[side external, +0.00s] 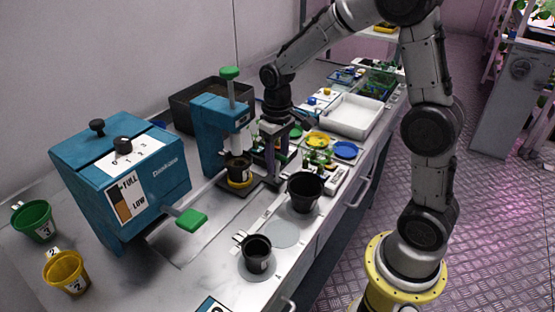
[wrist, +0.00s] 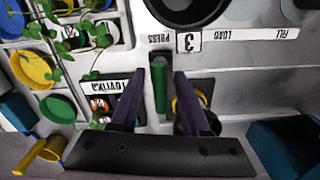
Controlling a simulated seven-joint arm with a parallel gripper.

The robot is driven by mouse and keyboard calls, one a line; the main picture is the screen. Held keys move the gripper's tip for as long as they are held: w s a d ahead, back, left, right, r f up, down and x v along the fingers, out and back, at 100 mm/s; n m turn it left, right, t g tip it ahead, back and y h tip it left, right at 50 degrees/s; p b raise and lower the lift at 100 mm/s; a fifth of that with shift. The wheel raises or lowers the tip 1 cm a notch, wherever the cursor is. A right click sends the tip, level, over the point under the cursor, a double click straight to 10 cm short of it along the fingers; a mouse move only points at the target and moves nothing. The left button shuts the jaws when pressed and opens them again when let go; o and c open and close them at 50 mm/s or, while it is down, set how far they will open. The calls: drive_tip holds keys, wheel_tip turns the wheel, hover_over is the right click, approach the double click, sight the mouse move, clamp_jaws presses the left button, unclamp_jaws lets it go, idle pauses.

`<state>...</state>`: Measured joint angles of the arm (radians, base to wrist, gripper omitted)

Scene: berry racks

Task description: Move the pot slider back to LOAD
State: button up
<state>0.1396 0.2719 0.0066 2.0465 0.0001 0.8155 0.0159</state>
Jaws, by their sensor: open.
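The pot slider is a dark plate (side external: 250,190) on the bench under the blue press (side external: 207,125). A dark pot (side external: 238,170) in a yellow ring sits on it below the press head. In the wrist view an upright green handle (wrist: 160,85) stands by the PRESS label (wrist: 161,40), with the LOAD label (wrist: 236,34) to the right. My gripper (side external: 270,180) points down beside the pot. Its open purple fingers (wrist: 163,80) lie on either side of the green handle, with gaps visible. The pot is partly hidden behind the right finger in the wrist view.
A large black pot (side external: 305,192) and a small black cup (side external: 256,254) stand near the bench's front edge. The blue dispenser (side external: 120,180) has a green lever (side external: 191,220) sticking out. Plants, coloured dishes and a white tray (side external: 352,117) lie behind my gripper.

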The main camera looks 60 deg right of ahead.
clamp_jaws()
idle(1.5)
